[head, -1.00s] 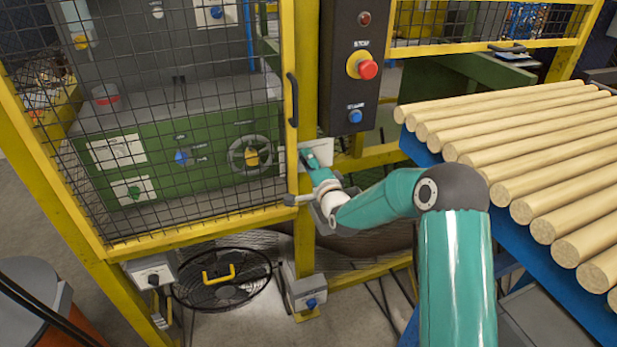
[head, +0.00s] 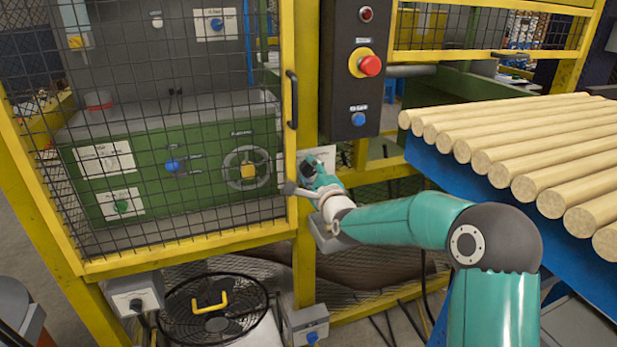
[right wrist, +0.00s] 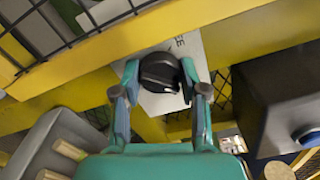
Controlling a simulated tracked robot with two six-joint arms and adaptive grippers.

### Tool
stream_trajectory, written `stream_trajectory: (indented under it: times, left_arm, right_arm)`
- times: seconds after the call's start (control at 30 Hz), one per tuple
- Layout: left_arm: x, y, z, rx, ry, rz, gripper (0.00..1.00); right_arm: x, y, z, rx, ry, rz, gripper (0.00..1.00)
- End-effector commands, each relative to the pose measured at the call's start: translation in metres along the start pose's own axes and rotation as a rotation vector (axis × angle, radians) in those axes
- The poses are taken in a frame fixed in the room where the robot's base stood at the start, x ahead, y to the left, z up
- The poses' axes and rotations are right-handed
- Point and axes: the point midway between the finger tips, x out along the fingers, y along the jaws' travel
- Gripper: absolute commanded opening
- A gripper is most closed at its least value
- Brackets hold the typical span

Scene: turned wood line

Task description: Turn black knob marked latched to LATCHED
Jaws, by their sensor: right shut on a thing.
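The black knob (right wrist: 159,72) sits on a white plate (right wrist: 187,48) fixed to the yellow frame. In the right wrist view my right gripper (right wrist: 158,85) has one finger on each side of the knob and is shut on it. The lettering on the plate is mostly covered, so the knob's setting cannot be read. In the head view my right gripper (head: 313,174) is at the yellow post, just below the black control box, and hides the knob; part of the white plate (head: 326,155) shows beside it. My left gripper is not in view.
A black control box (head: 352,75) with a red emergency button (head: 369,66) and a blue button is above my gripper. A mesh door (head: 180,130) with a black handle (head: 292,100) is at left. Wooden rods (head: 530,140) lie on a blue rack at right.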

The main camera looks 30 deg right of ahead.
Motion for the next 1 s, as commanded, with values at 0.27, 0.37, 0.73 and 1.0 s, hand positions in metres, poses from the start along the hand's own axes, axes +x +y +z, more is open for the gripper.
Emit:
stream_trajectory:
  times: [0.27,0.37,0.73,1.0]
  left_arm:
    - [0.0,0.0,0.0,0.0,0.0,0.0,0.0]
    - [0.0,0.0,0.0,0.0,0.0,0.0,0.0]
    - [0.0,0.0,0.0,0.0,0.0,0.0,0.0]
    - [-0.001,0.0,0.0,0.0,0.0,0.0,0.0]
  right_arm:
    - [-0.001,0.006,-0.004,0.006,0.009,0.015,0.08]
    - [-0.001,0.006,-0.004,0.006,0.008,0.015,0.53]
    - [0.0,0.003,-0.001,0.002,0.003,0.006,0.53]
    - [-0.018,0.002,-0.001,0.001,0.002,0.006,0.53]
